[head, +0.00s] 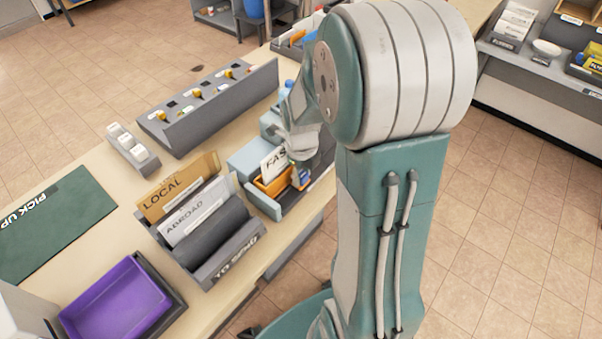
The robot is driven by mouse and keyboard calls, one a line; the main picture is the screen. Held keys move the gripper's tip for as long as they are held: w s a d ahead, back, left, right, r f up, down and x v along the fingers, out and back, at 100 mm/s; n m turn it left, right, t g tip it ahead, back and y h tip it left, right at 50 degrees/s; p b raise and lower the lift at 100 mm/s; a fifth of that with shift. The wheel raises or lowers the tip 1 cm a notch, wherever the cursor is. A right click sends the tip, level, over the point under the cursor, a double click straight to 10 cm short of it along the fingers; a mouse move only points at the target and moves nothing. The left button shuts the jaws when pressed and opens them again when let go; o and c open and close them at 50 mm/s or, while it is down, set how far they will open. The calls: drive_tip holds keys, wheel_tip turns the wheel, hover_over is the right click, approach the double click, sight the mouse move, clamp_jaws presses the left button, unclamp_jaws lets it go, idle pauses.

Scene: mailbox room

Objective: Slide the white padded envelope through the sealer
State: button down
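My gripper (303,172) points down at the front edge of the counter, beside a white piece lettered "FAS" (271,163). My arm covers part of the gripper, and its fingers are too small to tell open from shut. A small blue thing shows at its tips; I cannot tell what it is. A pale blue-grey box-like device (250,158) stands just left of the gripper and may be the sealer. An orange holder (268,188) sits in front of it. I cannot clearly pick out a white padded envelope.
A grey sorter (238,246) marked "TO SEND" has "LOCAL" (172,192) and "ABROAD" (196,216) dividers. A purple tray (115,303) and a green "PICK UP" mat (58,222) lie left. A long grey rack (215,108) stands behind. Bare counter (118,182) shows between.

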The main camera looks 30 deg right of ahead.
sight(312, 173)
drive_tip(key=shift+w, duration=0.1)
drive_tip(key=shift+w+d, duration=0.25)
drive_tip(key=shift+d, duration=0.45)
drive_tip(key=shift+w+d, duration=0.25)
drive_tip(key=shift+d, duration=0.45)
drive_tip(key=shift+w+d, duration=0.25)
drive_tip(key=shift+d, duration=0.45)
drive_tip(key=shift+c, duration=1.8)
unclamp_jaws()
wheel_tip(312, 173, up, 12)
